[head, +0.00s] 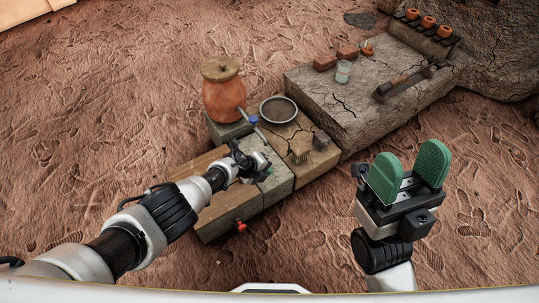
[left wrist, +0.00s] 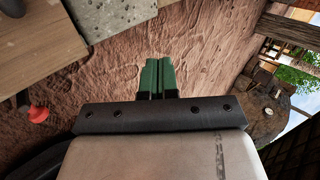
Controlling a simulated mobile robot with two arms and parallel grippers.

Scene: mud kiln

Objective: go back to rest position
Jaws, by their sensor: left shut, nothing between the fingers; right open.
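My left gripper (head: 262,170) reaches in from the left in the head view, over the low bench of wood and stone blocks. Its green fingers show pressed together and empty in the left wrist view (left wrist: 157,78), with reddish ground beyond them. My right gripper (head: 408,171) stands at the right in the head view, over bare ground. Its two green finger pads point up and are spread apart, with nothing between them.
The bench (head: 225,215) carries a clay jar (head: 224,98) with a lid and a dark round pan (head: 278,110). A red knob (head: 241,226) sits on its front. A cracked stone slab (head: 335,105) holds bricks (head: 325,63) and a glass (head: 343,72). Ground at the right is clear.

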